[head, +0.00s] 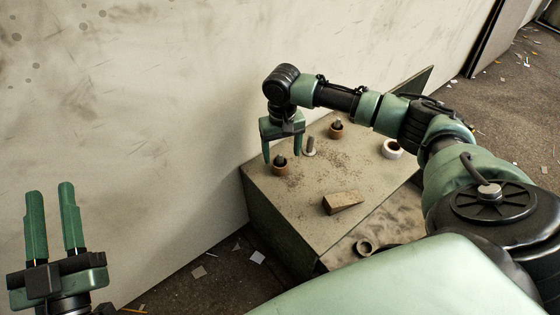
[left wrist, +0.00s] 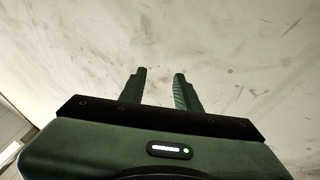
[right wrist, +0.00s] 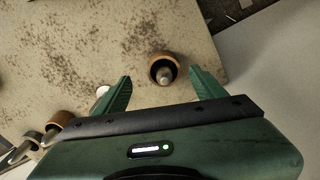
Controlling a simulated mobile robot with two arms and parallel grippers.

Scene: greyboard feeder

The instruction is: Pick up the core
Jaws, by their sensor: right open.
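A brown ring-shaped core (head: 280,171) sits near the left corner of the greyish box top (head: 305,180), with a dark peg sticking up through its middle. In the right wrist view, the core (right wrist: 153,65) lies just beyond and between the open fingers, with a pale peg tip in its dark centre. My right gripper (head: 282,150) points down above it, open and empty; whether a finger touches it I cannot tell. My left gripper (head: 50,190) is open and empty, pointing up at the far left, away from the box; it also shows in the left wrist view (left wrist: 160,73).
A similar brown ring with a peg (head: 336,131), a grey upright pin (head: 311,147), a white ring (head: 391,149) and a tan wedge-like block (head: 343,203) stand on the box. A dark ring (head: 364,248) lies lower in front. The wall (head: 150,120) rises close behind.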

